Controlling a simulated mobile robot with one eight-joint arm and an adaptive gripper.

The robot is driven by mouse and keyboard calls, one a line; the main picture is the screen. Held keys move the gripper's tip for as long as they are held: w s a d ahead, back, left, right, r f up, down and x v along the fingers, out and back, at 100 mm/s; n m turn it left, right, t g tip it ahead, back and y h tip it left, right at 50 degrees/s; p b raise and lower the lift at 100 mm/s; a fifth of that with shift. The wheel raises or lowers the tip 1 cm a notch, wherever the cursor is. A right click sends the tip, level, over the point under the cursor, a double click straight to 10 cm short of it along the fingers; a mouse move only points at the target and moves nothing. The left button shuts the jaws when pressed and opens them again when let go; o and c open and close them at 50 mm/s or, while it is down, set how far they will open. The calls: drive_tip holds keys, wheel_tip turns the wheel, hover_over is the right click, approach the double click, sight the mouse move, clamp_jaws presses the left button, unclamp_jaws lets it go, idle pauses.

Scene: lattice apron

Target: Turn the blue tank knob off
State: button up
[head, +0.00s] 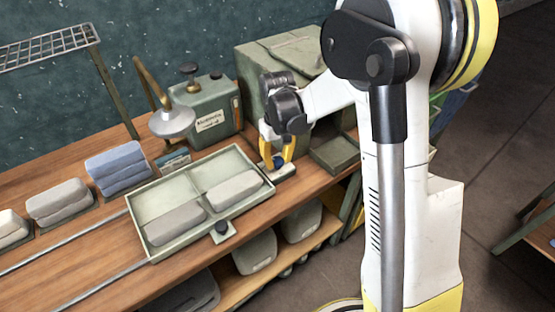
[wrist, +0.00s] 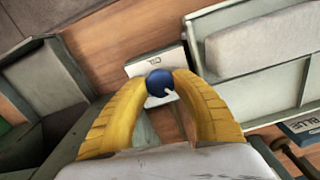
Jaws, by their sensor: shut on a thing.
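The blue tank knob (wrist: 160,83) is a small round blue knob with a white mark on its face. The mark points to the lower right in the wrist view. The knob sits in front of a pale block (wrist: 150,62) with small dark lettering. My gripper (wrist: 160,84) has its two yellow fingers closed around the knob, one on each side. In the head view my gripper (head: 277,163) points down at the right end of the tray, over the pale block (head: 283,173). The fingers mostly hide the knob there.
A pale green two-part tray (head: 140,215) with grey pads lies to the left. A green tank (head: 212,110) and a lamp-shaped metal head (head: 172,122) stand behind it. A large green box (head: 270,60) and a small open bin (head: 335,152) are close to my gripper.

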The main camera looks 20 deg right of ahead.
sight(278, 161)
drive_tip(key=shift+n, duration=0.8)
drive_tip(key=o, duration=1.2)
drive_tip(key=shift+o, duration=0.2)
drive_tip(key=shift+r, duration=0.1)
wheel_tip(278, 161, up, 12)
